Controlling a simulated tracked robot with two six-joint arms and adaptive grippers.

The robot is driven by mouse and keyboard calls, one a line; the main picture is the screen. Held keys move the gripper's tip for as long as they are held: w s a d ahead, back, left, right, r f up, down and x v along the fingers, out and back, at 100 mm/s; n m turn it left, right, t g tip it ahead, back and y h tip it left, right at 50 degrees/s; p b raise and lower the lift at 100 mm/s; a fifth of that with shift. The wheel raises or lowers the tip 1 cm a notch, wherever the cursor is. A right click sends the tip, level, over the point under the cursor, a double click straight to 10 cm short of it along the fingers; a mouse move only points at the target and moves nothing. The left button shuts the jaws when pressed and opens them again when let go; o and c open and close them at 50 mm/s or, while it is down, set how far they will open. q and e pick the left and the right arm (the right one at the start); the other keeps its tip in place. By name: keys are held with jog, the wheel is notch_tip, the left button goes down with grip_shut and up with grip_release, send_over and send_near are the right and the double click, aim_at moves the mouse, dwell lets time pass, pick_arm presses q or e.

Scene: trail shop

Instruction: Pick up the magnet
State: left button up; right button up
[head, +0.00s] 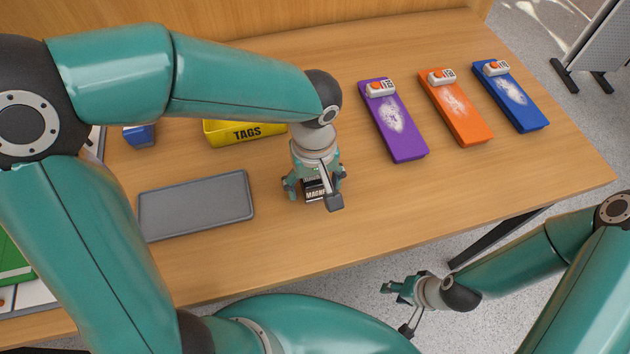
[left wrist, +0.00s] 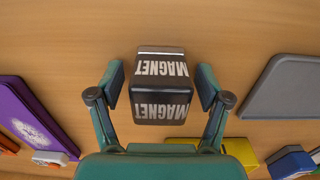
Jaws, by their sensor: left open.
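The magnet (head: 315,194) is a small black block with white MAGNET lettering on the wooden table, partly hidden by my left gripper in the head view. The left wrist view shows its lettered top and side (left wrist: 160,100). My left gripper (head: 316,190) points down over it and is open. Its two fingers (left wrist: 160,84) stand on either side of the magnet, with a narrow gap on each side. My right gripper (head: 396,308) is away past the table's front edge, with its fingers spread and nothing between them.
A grey tray (head: 196,206) lies left of the magnet, and a yellow TAGS bin (head: 246,134) stands behind. A blue block (head: 139,136) is further left. Purple (head: 393,125), orange (head: 455,106) and blue (head: 510,95) cases lie to the right. The table front right is clear.

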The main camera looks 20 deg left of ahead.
pick_arm(q)
jog(key=c, duration=1.3)
jog(key=shift+r, duration=0.1)
jog(key=shift+c, duration=0.2)
notch_tip(320, 180, up, 20)
jog(key=p, duration=0.2)
jog(key=shift+w, duration=0.1)
